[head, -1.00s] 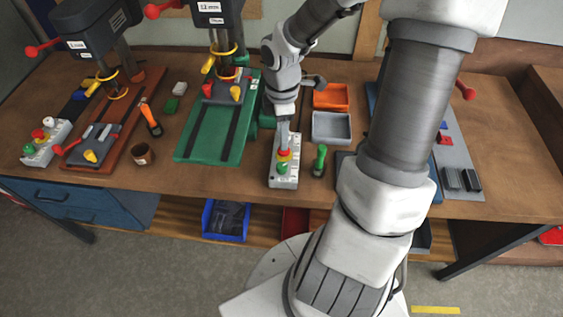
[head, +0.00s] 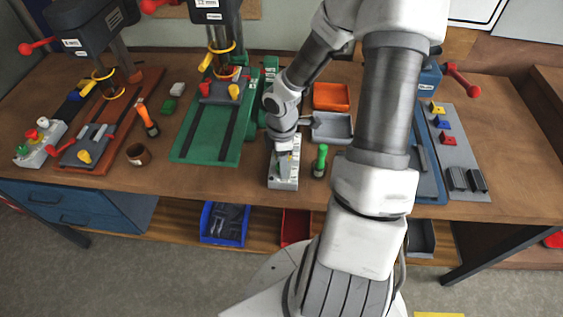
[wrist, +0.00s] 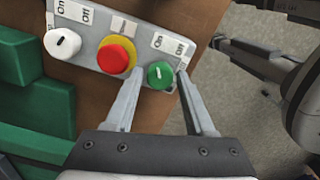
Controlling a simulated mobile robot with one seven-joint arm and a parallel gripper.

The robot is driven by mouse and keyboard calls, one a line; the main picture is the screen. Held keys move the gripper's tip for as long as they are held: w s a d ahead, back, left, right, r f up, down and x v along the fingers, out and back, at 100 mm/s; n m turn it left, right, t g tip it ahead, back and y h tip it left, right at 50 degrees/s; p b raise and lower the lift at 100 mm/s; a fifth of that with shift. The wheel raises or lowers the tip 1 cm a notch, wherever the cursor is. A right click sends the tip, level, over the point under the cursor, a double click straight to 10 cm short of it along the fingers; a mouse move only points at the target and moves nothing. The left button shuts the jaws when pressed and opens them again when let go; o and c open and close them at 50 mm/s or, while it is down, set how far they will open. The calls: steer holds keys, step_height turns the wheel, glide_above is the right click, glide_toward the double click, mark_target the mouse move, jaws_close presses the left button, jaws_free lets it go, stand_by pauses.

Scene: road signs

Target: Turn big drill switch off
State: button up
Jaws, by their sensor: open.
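The control box (head: 282,183) stands on the bench to the right of the green drill press (head: 209,146); its upper part is hidden by my arm in the head view. In the wrist view the grey box (wrist: 88,48) carries a white knob (wrist: 62,43), a red button (wrist: 115,55) on a yellow ring, and a green knob (wrist: 160,74). "On" and "Off" labels sit by both knobs. My gripper (wrist: 161,76) is open, with its fingertips on either side of the green knob. I cannot tell whether they touch it. It also shows over the box in the head view (head: 284,158).
A blue drill press (head: 427,160) is at right and an orange-based one (head: 105,150) at left.

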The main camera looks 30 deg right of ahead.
jaws_close()
steer(key=shift+m, duration=0.3)
steer(key=m+b, duration=0.1)
steer(key=m, duration=0.4)
steer(key=shift+m+b, duration=0.3)
steer(key=shift+b, duration=0.05)
steer(key=m+b, duration=0.2)
steer(key=m, duration=0.3)
steer(key=shift+m, duration=0.3)
stand_by(0.3)
jaws_free()
steer(key=shift+r, duration=0.1)
